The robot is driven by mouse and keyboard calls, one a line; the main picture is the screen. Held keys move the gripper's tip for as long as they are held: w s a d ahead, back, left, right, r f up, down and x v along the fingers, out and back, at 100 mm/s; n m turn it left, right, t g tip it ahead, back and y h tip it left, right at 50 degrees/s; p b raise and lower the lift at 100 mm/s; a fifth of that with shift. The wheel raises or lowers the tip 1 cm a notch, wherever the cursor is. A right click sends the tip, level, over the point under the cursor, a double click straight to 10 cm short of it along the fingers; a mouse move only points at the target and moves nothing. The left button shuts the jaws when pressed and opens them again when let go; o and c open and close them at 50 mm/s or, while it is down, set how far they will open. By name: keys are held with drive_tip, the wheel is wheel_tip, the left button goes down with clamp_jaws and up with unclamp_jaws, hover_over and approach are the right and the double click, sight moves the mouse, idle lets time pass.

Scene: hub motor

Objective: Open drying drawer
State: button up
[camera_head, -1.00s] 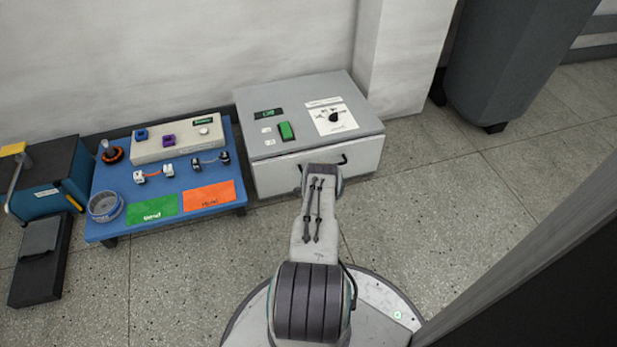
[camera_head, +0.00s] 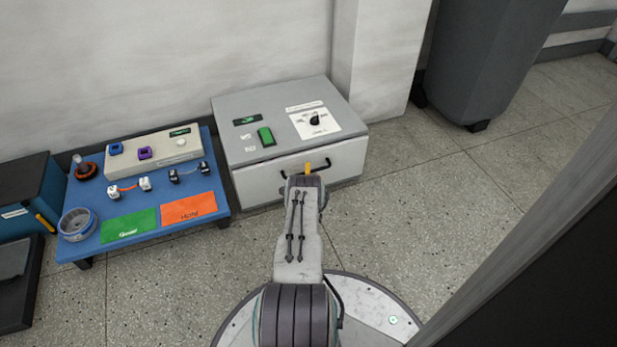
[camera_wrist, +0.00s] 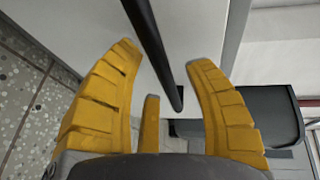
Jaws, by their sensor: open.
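The drying drawer (camera_head: 262,187) is the white front of a grey-topped box, and it looks closed in the head view. Its dark bar handle (camera_head: 321,165) runs across the front. In the wrist view the handle (camera_wrist: 152,45) shows as a black bar reaching in between my yellow fingers. My gripper (camera_wrist: 165,75) is open, with fingers on both sides of the bar and a visible gap on each side. In the head view only a yellow fingertip (camera_head: 308,168) shows at the handle; my arm hides the rest.
The box top (camera_head: 280,100) carries a green switch (camera_head: 266,136) and a knob (camera_head: 315,119). A blue workbench (camera_head: 80,195) with small parts and green and orange cards stands close on the left. Speckled floor (camera_head: 430,215) is clear to the right.

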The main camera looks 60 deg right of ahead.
drive_tip(key=shift+w+d, duration=0.15)
drive_tip(key=shift+d, duration=0.1)
drive_tip(key=shift+c, duration=0.2)
clamp_jaws()
idle(0.3)
